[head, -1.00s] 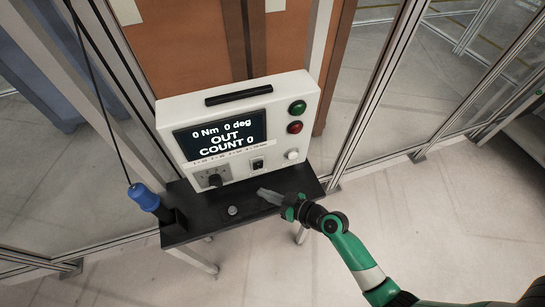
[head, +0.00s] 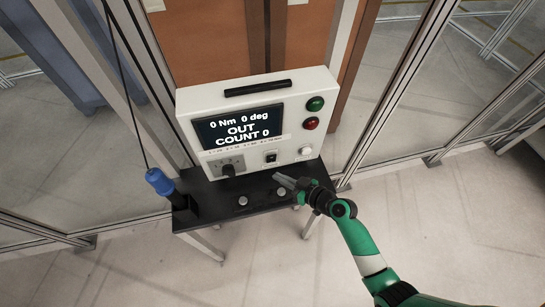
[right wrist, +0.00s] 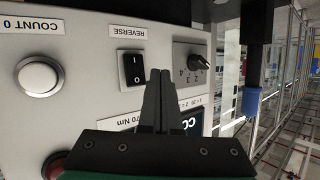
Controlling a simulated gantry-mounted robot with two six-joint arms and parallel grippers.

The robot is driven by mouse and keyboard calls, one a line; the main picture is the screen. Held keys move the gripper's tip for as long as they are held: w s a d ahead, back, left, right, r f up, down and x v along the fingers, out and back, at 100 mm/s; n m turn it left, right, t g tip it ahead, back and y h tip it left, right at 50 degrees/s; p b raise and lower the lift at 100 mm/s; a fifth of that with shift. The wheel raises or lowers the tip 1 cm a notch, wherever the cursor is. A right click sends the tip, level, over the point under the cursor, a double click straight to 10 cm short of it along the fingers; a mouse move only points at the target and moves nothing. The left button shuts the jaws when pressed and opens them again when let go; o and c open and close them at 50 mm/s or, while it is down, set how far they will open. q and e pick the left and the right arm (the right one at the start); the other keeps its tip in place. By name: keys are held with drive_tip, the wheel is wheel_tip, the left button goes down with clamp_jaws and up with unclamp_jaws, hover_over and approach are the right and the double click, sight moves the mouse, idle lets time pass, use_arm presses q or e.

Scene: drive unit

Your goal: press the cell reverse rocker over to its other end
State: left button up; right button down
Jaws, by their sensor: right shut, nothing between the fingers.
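The reverse rocker (head: 270,157) is a small black switch low on the front of the white drive unit (head: 302,84). In the right wrist view the rocker (right wrist: 131,70) shows upside down beside its REVERSE label, with I and O marks; I cannot tell which end is down. My right gripper (head: 277,178) is shut and empty, just in front of the panel below the rocker. In the right wrist view its fingertips (right wrist: 159,74) appear right beside the rocker, toward the selector knob; contact cannot be made out. My left gripper is out of view.
A black selector knob (head: 229,170) sits left of the rocker and a white COUNT 0 button (head: 306,151) right of it. Green (head: 315,104) and red (head: 311,123) buttons are above. A blue-handled tool (head: 160,182) stands left; two small knobs (head: 242,201) are on the black shelf.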

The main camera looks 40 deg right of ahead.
sight(268, 159)
drive_tip(key=shift+w+d+r+b, duration=0.15)
drive_tip(key=shift+w+d+b, duration=0.25)
drive_tip(key=shift+w, duration=0.5)
drive_tip(key=shift+w+d+r+b, duration=0.2)
drive_tip(key=shift+w+d, duration=0.4)
drive_tip(key=shift+w, duration=0.25)
idle(0.7)
drive_tip(key=shift+w+d+b, duration=0.25)
drive_tip(key=shift+w+b, duration=0.05)
drive_tip(key=shift+w, duration=0.05)
drive_tip(key=shift+w+d+r, duration=0.1)
drive_tip(key=shift+w+d, duration=0.05)
drive_tip(key=shift+w, duration=0.15)
idle(0.6)
drive_tip(key=shift+s+a, duration=0.4)
drive_tip(key=shift+s, duration=0.3)
drive_tip(key=shift+s+a+f+p, duration=0.15)
drive_tip(key=shift+s+a, duration=0.25)
drive_tip(key=shift+s, duration=0.3)
drive_tip(key=shift+s+a+f+p, duration=0.1)
drive_tip(key=shift+s+a+f, duration=0.1)
drive_tip(key=shift+s+a, duration=0.4)
drive_tip(key=shift+s+a+f+p, duration=0.15)
drive_tip(key=shift+s+a, duration=0.1)
drive_tip(key=shift+s, duration=0.55)
